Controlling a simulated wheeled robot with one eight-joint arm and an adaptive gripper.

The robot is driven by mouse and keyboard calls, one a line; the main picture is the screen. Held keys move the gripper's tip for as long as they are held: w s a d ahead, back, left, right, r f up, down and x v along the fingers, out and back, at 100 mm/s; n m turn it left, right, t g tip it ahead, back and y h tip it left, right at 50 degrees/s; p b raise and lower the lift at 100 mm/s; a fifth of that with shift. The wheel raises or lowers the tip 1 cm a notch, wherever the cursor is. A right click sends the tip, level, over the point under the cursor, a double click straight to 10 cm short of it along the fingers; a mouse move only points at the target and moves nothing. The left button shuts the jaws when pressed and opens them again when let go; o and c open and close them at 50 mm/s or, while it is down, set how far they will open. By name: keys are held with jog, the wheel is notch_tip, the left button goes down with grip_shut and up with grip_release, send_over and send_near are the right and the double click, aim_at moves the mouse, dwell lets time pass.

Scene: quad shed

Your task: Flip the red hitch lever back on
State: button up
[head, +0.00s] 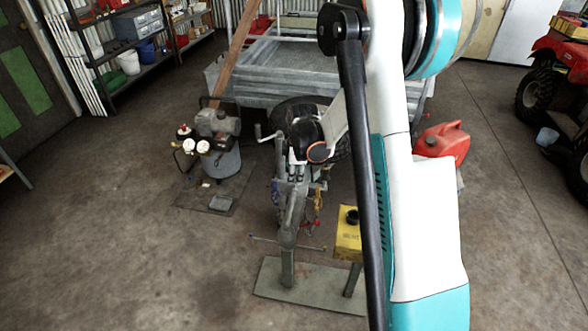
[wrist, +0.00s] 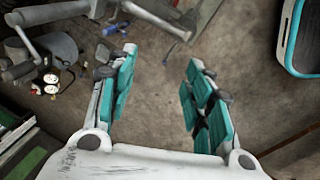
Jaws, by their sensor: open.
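My gripper (wrist: 161,57) is open and empty in the wrist view, its two teal-padded fingers spread above bare floor. In the head view it is hard to tell apart from the dark parts around the hitch. The grey metal hitch stand (head: 288,215) rises from a floor plate in the head view. A small red part (head: 318,226) shows at its right side; I cannot tell whether it is the hitch lever or how it is set. Nothing is between the fingers.
A compressor (head: 218,150) with gauges stands left of the hitch. A yellow box (head: 348,235) is close on the right, and a red fuel can (head: 442,143) lies beyond my arm. The grey trailer (head: 275,80) is behind. The left foreground floor is clear.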

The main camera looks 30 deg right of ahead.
jog(key=shift+r, duration=0.1)
jog(key=s+a+r+m+t, duration=0.1)
jog(key=s+a+r+m, duration=0.3)
jog(key=r, duration=0.5)
jog(key=s+a+r+m+t, duration=0.1)
jog(key=s+a+r+m, duration=0.1)
jog(key=s+a+r, duration=0.55)
jog(key=s+a+r+m+t, duration=0.1)
jog(key=s+a+r+m, duration=0.1)
jog(key=s+r, duration=0.3)
jog(key=s+m, duration=0.1)
jog(key=s, duration=0.2)
jog(key=shift+a+r, duration=0.15)
jog(key=shift+r, duration=0.15)
jog(key=s+m, duration=0.1)
jog(key=s, duration=0.2)
jog(key=s+a+m, duration=0.1)
jog(key=s, duration=0.2)
jog(key=s+a+m+t, duration=0.1)
jog(key=s, duration=0.2)
jog(key=shift+a+f+m, duration=0.1)
jog(key=shift+f+m, duration=0.1)
jog(key=shift+m, duration=0.2)
